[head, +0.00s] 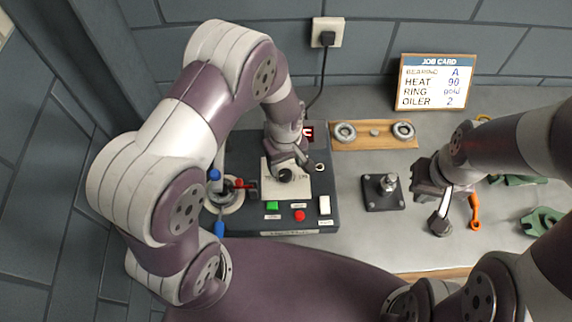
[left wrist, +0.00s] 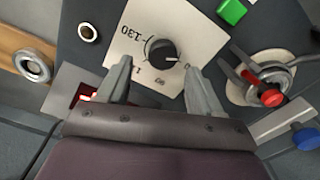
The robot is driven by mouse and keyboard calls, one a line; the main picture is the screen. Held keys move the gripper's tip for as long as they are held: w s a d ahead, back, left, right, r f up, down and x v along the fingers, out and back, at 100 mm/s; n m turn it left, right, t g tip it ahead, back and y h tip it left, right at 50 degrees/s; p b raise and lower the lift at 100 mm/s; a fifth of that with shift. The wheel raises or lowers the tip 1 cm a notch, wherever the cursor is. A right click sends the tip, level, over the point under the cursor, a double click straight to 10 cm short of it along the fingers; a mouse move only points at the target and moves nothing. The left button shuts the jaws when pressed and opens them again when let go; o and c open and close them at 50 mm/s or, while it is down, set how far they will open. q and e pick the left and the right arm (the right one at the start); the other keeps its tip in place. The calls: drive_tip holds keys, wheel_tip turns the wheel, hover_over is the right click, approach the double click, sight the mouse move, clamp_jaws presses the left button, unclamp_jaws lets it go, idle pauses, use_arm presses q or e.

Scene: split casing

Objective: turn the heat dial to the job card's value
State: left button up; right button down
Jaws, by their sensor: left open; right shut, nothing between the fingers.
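The heat dial is a black knob (head: 285,175) with a pale pointer mark, on a light scale plate (head: 267,186) of the dark control box (head: 330,222). In the left wrist view the knob (left wrist: 160,52) shows just beyond my left gripper (left wrist: 160,80), whose open fingers stand apart on either side of its near edge. I cannot tell whether they touch it. In the head view my left gripper (head: 292,158) is over the box, beside the knob. The job card (head: 434,83) at the back reads HEAT 90. My right gripper (head: 440,222) is shut and empty on the right.
A green button (head: 272,205), a red button (head: 299,215) and a white switch (head: 324,205) sit along the box's front. A wooden strip with rings (head: 372,136), a black post block (head: 383,193) and an orange tool (head: 474,212) lie right.

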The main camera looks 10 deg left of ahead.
sight(285, 173)
use_arm(q)
wheel_tip(285, 173, down, 2)
drive_tip(key=shift+s+f, duration=0.1)
drive_tip(key=shift+f, duration=0.15)
drive_tip(key=shift+s+f, duration=0.35)
drive_tip(key=shift+w+f, duration=0.1)
drive_tip(key=shift+w, duration=0.2)
drive_tip(key=shift+c, duration=0.4)
drive_tip(key=c, duration=1)
use_arm(e)
drive_tip(key=shift+s+r, duration=0.25)
drive_tip(key=shift+r, duration=0.15)
